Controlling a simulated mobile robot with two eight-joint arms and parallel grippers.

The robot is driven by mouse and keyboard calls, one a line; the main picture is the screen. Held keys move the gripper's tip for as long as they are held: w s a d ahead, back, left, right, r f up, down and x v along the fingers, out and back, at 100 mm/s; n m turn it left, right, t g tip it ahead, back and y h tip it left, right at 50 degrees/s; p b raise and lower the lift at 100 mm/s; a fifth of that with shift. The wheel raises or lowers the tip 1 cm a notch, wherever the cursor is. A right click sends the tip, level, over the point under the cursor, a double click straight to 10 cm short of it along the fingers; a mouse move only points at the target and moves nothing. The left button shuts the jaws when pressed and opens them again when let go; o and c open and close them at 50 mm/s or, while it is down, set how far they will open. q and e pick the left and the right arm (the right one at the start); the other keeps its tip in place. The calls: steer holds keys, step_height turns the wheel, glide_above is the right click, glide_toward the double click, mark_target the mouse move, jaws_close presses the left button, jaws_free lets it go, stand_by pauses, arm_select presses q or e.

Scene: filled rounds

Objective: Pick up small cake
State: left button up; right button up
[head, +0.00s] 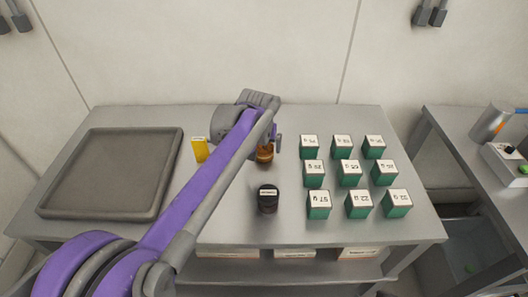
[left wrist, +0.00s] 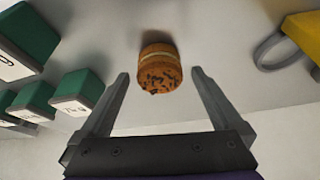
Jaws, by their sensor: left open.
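The small cake is a round brown piece with a pale band and dark specks; it stands on the grey table in the head view (head: 265,154), partly hidden by my left arm. In the left wrist view the small cake (left wrist: 160,70) is just beyond and between the open fingers, not touching either one. My left gripper (head: 277,139) is over the table beside the cake; its fingers also show in the left wrist view (left wrist: 160,90), spread apart and empty. My right gripper is not in view.
Several green boxes with white labelled tops (head: 349,175) stand in rows to the right. A black-lidded jar (head: 268,199) is in front of the cake. A yellow item (head: 200,149) is left. A grey tray (head: 170,180) fills the table's left end.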

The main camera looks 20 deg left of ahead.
mark_target(264, 148)
arm_select(q)
steer(key=x, duration=0.3)
steer(key=shift+w+f, duration=0.1)
steer(key=shift+w, duration=0.05)
steer(key=c, duration=0.8)
steer(key=shift+o, duration=0.2)
